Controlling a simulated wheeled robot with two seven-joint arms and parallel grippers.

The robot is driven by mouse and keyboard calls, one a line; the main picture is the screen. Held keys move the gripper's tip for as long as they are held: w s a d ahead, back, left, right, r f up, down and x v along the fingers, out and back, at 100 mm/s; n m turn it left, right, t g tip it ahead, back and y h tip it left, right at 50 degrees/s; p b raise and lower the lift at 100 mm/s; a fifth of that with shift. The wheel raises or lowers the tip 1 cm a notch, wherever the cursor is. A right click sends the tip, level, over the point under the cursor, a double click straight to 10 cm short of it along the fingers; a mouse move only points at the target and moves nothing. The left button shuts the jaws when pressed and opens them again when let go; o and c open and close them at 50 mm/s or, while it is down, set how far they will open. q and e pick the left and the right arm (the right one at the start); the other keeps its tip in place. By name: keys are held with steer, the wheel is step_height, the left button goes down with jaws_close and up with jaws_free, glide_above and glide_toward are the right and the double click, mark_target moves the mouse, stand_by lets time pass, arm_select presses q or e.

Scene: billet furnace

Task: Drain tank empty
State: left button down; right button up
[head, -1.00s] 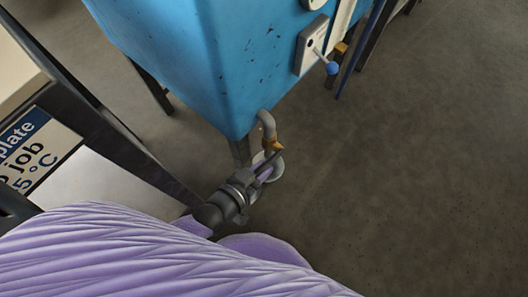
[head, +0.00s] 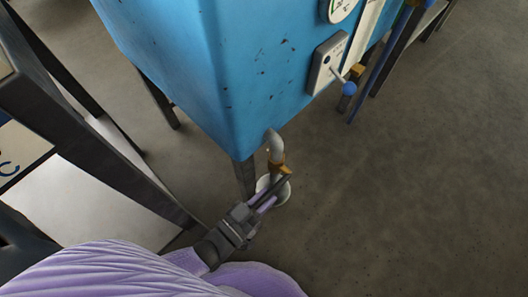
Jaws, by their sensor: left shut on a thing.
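The blue tank (head: 200,70) stands on dark legs in the upper middle of the head view. A grey bent drain pipe (head: 275,145) comes out of its lower corner, with a brass-coloured drain valve (head: 277,168) on it. A pale round drain (head: 283,192) lies below the pipe at floor level. My left gripper (head: 274,188) is at the valve, its fingers shut on a part of it that they largely hide. I cannot see any water. My right gripper is out of view.
A lever with a blue knob (head: 348,88) sits on a plate on the tank's right side, beside a round gauge (head: 339,8). A dark-framed stand with a sign (head: 18,150) is at the left. The floor (head: 430,190) at the right is clear.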

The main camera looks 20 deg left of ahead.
arm_select(q)
steer(key=c, duration=0.9)
jaws_free()
steer(key=shift+s+a, duration=0.1)
steer(key=shift+s, duration=0.2)
steer(key=p+v, duration=0.1)
steer(key=v, duration=0.8)
steer(key=shift+a+p, duration=0.1)
steer(key=shift+p, duration=0.25)
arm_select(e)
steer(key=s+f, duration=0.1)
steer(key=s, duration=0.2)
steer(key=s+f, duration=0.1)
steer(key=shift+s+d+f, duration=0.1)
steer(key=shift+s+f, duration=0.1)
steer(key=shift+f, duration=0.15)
